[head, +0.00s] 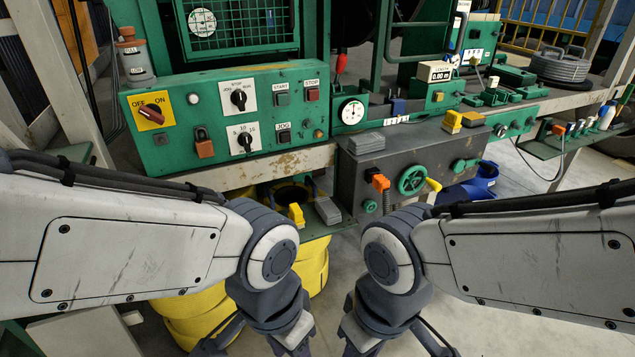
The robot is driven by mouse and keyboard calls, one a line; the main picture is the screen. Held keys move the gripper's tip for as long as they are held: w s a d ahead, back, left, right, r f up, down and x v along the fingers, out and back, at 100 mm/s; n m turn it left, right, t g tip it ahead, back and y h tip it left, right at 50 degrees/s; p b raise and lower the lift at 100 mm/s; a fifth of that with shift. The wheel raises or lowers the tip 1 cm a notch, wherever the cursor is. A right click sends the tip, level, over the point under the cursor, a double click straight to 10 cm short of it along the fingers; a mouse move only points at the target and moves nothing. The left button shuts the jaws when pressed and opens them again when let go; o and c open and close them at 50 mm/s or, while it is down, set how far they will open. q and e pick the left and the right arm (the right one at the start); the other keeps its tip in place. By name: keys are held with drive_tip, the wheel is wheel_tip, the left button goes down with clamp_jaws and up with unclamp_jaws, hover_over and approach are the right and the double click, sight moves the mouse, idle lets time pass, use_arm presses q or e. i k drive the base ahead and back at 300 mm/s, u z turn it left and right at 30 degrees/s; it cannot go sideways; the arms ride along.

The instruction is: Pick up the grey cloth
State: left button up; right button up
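A flat grey piece that looks like a folded cloth (366,142) lies on top of the dark grey machine box (345,182), near its left end. I cannot be sure that it is fabric. My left arm comes in from the left and bends down at the lower middle; my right arm mirrors it from the right. Both wrists point down at the bottom edge, well below and nearer than the grey piece. The fingertips are cut off by the bottom edge, so what the grippers do is hidden. Neither gripper is near the grey piece.
A green control panel (185,112) with knobs and buttons stands left of the grey piece. A handwheel (412,179) and an orange knob (378,181) stick out from the box front. Yellow coils (312,268) stand below. A grey hose coil (561,68) lies far right.

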sight(331, 213)
drive_tip(key=z, duration=0.4)
drive_tip(key=i, duration=1.4)
drive_tip(key=u, duration=0.65)
